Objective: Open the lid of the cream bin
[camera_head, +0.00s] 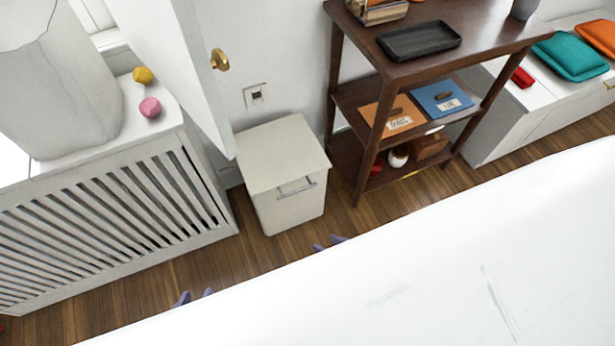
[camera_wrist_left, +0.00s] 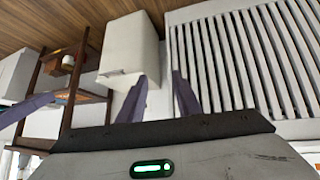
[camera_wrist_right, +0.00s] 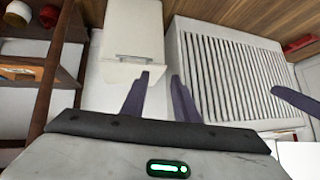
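The cream bin (camera_head: 291,203) stands on the wood floor against the wall, its flat lid (camera_head: 282,154) shut. A grey bar handle (camera_head: 296,187) is on its front face just below the lid. My left gripper (camera_head: 194,297) shows only its purple fingertips past the white surface, in front of the slatted cabinet; its fingers are apart and empty in the left wrist view (camera_wrist_left: 160,95). My right gripper (camera_head: 328,243) shows its fingertips just in front of the bin's base; its fingers are apart and empty in the right wrist view (camera_wrist_right: 158,95). Neither gripper touches the bin.
A white slatted cabinet (camera_head: 110,215) stands left of the bin, an open white door panel (camera_head: 180,60) with a brass knob behind it. A dark wood shelf (camera_head: 400,75) stands close on the right. A large white surface (camera_head: 420,270) hides the foreground.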

